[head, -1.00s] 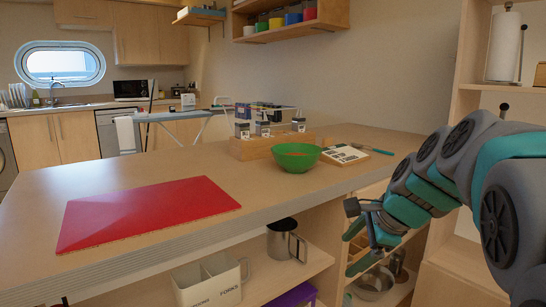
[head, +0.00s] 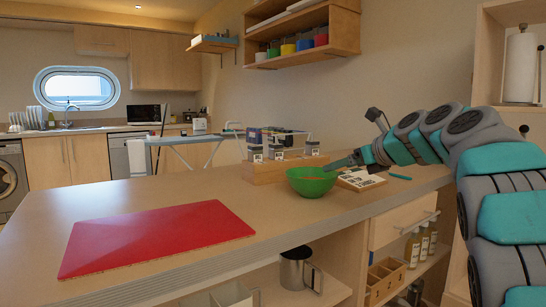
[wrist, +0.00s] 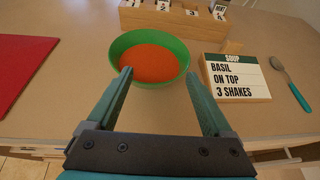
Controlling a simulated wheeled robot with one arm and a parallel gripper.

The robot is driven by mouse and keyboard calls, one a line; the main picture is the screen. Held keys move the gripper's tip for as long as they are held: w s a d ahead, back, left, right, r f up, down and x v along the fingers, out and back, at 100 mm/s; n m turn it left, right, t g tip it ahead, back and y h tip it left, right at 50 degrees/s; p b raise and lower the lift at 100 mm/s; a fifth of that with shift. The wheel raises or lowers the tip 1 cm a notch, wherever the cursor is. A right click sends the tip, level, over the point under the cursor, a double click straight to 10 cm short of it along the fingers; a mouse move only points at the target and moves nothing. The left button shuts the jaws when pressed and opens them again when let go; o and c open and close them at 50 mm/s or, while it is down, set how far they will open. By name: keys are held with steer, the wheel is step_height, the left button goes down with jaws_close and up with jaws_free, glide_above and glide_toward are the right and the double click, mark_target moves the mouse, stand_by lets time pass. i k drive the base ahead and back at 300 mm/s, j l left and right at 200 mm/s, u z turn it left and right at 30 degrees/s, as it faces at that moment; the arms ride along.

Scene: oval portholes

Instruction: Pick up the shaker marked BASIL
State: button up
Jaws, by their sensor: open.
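Several shakers with white labels and dark tops, one of them a shaker (head: 255,152) at the left, stand in a wooden rack (head: 262,174) at the back of the counter. Their names are too small to read in the head view, so I cannot tell which is BASIL. My gripper (wrist: 158,78) is open and empty. Its fingers are over the near side of a green bowl (wrist: 177,46) with orange soup, with the rack beyond it.
A card (wrist: 236,80) reading SOUP, BASIL ON TOP, 3 SHAKES lies right of the bowl, with a spoon (wrist: 290,85) beside it. A red mat (head: 155,237) lies on the left of the counter (head: 215,195). A wall shelf (head: 300,52) hangs above.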

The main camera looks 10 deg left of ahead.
mark_target(275, 151)
steer(key=i+j, duration=0.7)
steer(key=j, duration=0.2)
